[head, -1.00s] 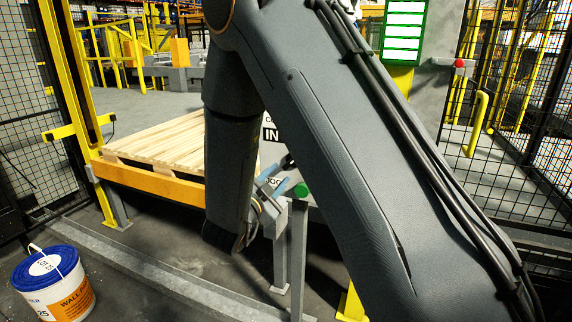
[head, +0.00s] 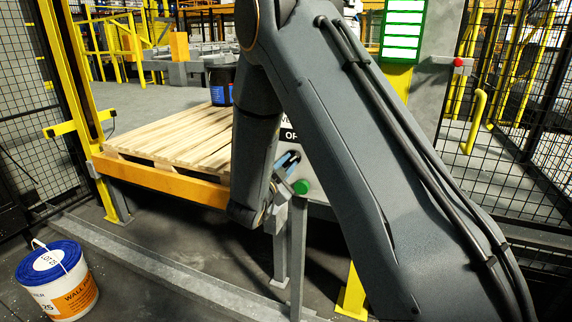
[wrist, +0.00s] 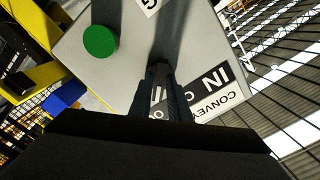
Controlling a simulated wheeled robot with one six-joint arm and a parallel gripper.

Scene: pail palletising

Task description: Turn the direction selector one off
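The grey control panel fills the upper middle of the wrist view (wrist: 125,75), with a green button (wrist: 100,41) and a black-and-white conveyor label (wrist: 208,93) reading "IN". In the head view its green button (head: 301,187) shows beside my arm. My gripper (wrist: 160,72) is at the panel, its two dark fingers a narrow gap apart over the label. The gripper also shows in the head view (head: 287,163), partly behind my arm. The direction selector is not clear; a dark patch lies at the fingertips, and I cannot tell whether they grip it.
A wooden pallet (head: 170,140) lies behind an orange beam (head: 160,180). A dark pail with a blue label (head: 221,86) stands beyond it, partly hidden by my arm. A white pail with a blue lid (head: 58,282) stands at lower left. Mesh fencing (head: 525,150) is on the right.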

